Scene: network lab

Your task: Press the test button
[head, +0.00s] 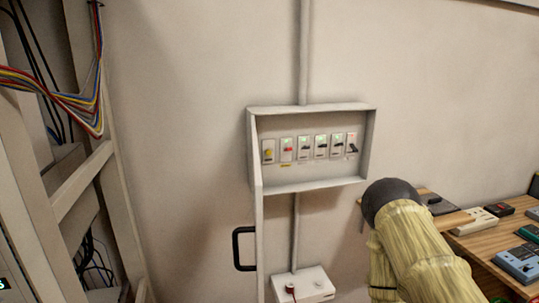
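An open wall box (318,187) holds a row of several breaker modules. The leftmost module has a yellow round button (268,154), which looks like the test button; any label on it is too small to read. The module to its right has a red switch (287,150), and the others have dark levers at differing angles. The box's door (258,225) stands open, nearly edge-on, with a black handle (243,248). My arm shows at the lower right, its dark rounded part right of and below the box. My gripper is not visible.
A white box (312,278) with a red plug or lead sits below the wall box. A wooden bench (480,245) with several devices is at the right, partly behind my arm. A rack (110,200) with coloured cables stands at the left. The wall between rack and door is bare.

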